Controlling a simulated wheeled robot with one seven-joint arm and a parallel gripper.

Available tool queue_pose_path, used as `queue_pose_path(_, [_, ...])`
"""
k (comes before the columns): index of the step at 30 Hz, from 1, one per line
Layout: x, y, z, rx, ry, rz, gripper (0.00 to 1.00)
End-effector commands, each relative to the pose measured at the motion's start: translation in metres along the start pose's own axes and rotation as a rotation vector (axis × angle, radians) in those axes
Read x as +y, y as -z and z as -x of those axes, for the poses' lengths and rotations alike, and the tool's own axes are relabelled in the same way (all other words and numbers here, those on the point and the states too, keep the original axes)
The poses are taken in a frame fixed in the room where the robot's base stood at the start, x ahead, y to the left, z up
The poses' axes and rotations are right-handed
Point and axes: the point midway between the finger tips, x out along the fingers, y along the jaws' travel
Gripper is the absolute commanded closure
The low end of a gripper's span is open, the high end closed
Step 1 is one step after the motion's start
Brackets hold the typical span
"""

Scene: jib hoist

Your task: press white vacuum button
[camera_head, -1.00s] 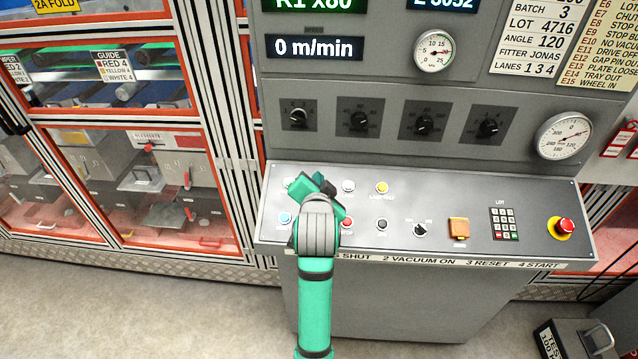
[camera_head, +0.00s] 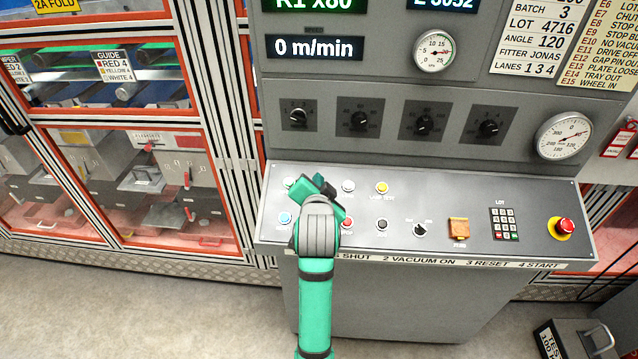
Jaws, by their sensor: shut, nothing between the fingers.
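On the sloping grey console (camera_head: 560,200) a white button (camera_head: 348,186) shows just right of my gripper. Another pale button (camera_head: 288,183) sits just left of my gripper and is partly covered by it. The small labels are too blurred or covered to tell which one is the vacuum button. My gripper (camera_head: 316,183), green and dark, is shut and empty over the upper button row, between these two. I cannot tell whether it touches the panel. My wrist and forearm hide part of the panel below it.
Nearby are a yellow button (camera_head: 382,188), a blue button (camera_head: 285,218), a red button (camera_head: 347,226) and a black button (camera_head: 381,225). Further right are a rotary switch (camera_head: 420,230), an orange cover (camera_head: 459,229), a keypad (camera_head: 503,223) and a red emergency stop (camera_head: 565,226). Knobs and gauges line the upright panel.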

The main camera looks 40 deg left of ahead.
Motion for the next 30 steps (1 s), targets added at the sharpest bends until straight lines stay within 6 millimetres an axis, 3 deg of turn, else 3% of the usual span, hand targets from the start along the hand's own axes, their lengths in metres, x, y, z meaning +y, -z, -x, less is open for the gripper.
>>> queue_pose_path(30, [0.0047,-0.0048,-0.0061,-0.002,-0.001,0.0,1.0])
